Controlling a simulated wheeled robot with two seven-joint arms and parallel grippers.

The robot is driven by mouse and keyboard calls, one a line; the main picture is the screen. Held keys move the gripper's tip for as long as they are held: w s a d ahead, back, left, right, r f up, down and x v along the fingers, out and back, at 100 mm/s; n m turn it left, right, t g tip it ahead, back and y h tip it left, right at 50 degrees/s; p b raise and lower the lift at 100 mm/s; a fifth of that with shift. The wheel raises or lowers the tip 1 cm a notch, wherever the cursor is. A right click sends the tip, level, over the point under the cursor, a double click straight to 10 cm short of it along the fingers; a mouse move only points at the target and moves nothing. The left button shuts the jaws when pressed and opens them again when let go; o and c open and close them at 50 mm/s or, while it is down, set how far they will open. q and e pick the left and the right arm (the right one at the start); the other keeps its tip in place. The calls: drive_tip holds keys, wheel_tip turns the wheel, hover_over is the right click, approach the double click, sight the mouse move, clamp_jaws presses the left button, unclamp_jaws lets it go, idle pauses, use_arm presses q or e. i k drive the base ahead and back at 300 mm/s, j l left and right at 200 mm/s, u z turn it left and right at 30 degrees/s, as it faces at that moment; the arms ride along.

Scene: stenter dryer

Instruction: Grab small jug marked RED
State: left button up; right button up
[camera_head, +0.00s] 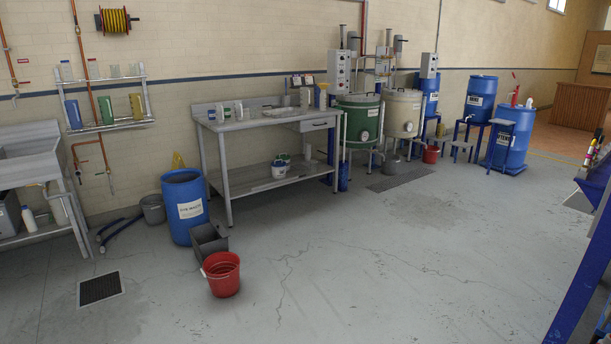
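Neither of my grippers shows in the head view. Several small pale jugs or beakers (221,115) stand at the left end of the steel workbench (262,125), across the room. Their markings are too small to read, so I cannot tell whether one is marked RED. On the wall rack (108,125) at the left stand a blue container (73,114), a green one (105,110) and a yellow one (136,106), with several clear vessels above. No red jug can be made out on the bench or rack.
A red bucket (222,275), a grey bin (208,241) and a blue drum (185,206) stand left of the bench. A sink (28,156) is at far left. Green (357,121) and cream (402,112) vats stand right of the bench. The middle floor (370,260) is clear.

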sight(238, 107)
drive_tip(key=i, duration=5.7)
drive_tip(key=i+l+u, duration=0.15)
drive_tip(key=i, duration=0.85)
drive_tip(key=k+j+u, duration=0.1)
drive_tip(key=j+u, duration=0.25)
drive_tip(key=k+j+u, duration=0.1)
drive_tip(key=j+u, duration=0.55)
